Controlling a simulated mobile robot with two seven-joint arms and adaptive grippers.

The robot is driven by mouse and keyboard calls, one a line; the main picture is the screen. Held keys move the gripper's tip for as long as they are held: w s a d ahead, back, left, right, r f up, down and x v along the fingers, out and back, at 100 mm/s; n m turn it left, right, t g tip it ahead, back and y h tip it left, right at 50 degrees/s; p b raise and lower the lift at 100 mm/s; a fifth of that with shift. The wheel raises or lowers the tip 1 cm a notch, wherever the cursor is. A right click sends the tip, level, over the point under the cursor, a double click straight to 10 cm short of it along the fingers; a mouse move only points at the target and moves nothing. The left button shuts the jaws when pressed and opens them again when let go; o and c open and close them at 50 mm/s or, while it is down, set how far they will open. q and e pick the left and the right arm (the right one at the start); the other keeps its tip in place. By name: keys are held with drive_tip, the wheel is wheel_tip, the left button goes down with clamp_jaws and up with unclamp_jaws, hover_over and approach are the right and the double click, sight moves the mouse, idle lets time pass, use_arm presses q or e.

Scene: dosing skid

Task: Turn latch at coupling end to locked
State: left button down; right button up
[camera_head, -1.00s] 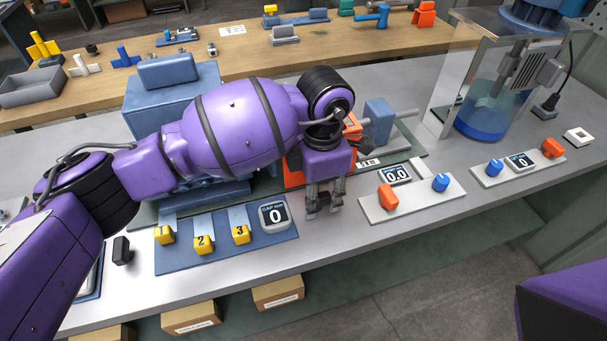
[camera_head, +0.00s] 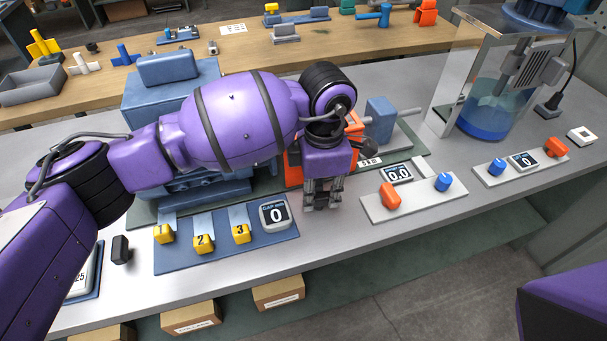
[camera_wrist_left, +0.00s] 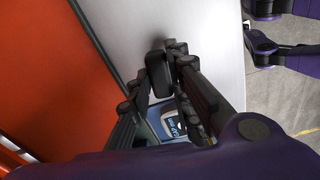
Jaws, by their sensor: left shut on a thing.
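My left gripper (camera_head: 322,198) points down in front of the orange housing (camera_head: 293,170) at the right end of the blue machine. The housing fills the left of the left wrist view (camera_wrist_left: 50,60). There, the left gripper's fingers (camera_wrist_left: 166,78) are shut on a small dark piece (camera_wrist_left: 158,72), which looks like the latch handle. In the head view my gripper and wrist hide this piece, so its angle and any locked mark cannot be read. My right gripper is out of view.
To the right stands a panel (camera_head: 415,205) with an orange knob, a blue knob and a display. To the left is a blue plate (camera_head: 185,258) with yellow numbered tabs and a display reading 0. The bench's front edge is just below the gripper.

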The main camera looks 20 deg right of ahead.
use_arm(q)
drive_tip(key=m+b, duration=0.2)
drive_tip(key=m, duration=0.2)
drive_tip(key=shift+f, duration=0.1)
drive_tip(key=m+b, duration=0.1)
drive_tip(key=m, duration=0.3)
drive_tip(key=shift+b, duration=0.4)
drive_tip(key=m+b, duration=0.3)
drive_tip(key=m, duration=0.2)
drive_tip(key=shift+m+b, duration=0.65)
drive_tip(key=shift+m, duration=0.95)
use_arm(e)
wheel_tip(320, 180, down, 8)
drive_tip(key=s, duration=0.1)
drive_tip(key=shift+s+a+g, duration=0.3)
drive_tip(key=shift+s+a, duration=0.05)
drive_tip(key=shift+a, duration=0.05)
use_arm(q)
drive_tip(key=c, duration=1.6)
unclamp_jaws()
